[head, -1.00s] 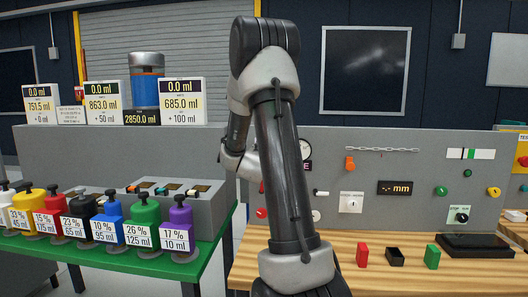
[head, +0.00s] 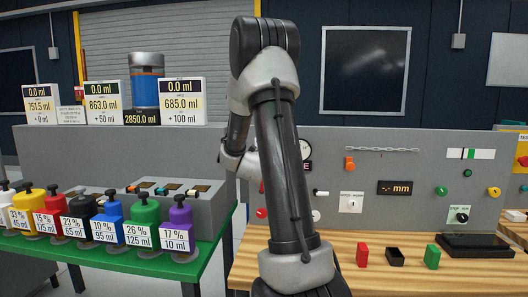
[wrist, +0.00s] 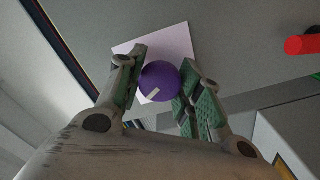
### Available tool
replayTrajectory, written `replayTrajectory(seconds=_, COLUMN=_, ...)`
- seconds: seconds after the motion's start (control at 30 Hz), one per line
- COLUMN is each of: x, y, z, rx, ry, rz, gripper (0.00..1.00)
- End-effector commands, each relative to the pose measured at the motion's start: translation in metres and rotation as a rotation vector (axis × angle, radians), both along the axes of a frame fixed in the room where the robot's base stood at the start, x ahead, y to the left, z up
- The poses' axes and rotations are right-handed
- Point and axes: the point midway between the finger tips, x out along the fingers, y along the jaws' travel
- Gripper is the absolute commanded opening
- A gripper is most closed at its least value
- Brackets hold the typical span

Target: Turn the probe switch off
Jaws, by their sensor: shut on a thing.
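A round purple knob (wrist: 161,77) with a short white mark on its face sits on a white plate (wrist: 178,42) on the grey panel, in the wrist view. My gripper (wrist: 160,83) has its green-padded fingers on both sides of the knob and is shut on it. The white mark points down-left in that view. In the head view my arm stands in front of the panel and hides my gripper and the knob. A small switch on a white plate (head: 350,202) shows right of my arm; its lettering is too small to read.
The grey panel (head: 420,160) carries an orange switch (head: 349,163), a "-- mm" display (head: 395,188) and several knobs. Red (head: 362,255), black (head: 395,257) and green (head: 432,256) blocks stand on the wooden bench. Pump bottles (head: 143,222) line the green table at left.

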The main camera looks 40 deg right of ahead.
Motion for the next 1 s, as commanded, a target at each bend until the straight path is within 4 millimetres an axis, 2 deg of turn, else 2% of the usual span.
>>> replayTrajectory(seconds=0.4, x=0.0003, y=0.0006, z=-0.0005, rx=-0.105, ry=0.125, rz=0.002, gripper=0.12)
replayTrajectory(seconds=0.9, x=0.0006, y=0.0007, z=-0.0006, rx=-0.117, ry=0.138, rz=0.002, gripper=0.12)
replayTrajectory(seconds=0.93, x=0.0006, y=0.0007, z=-0.0006, rx=-0.117, ry=0.138, rz=0.002, gripper=0.39)
replayTrajectory(seconds=1.0, x=0.0006, y=0.0007, z=-0.0006, rx=-0.117, ry=0.138, rz=0.002, gripper=0.52)
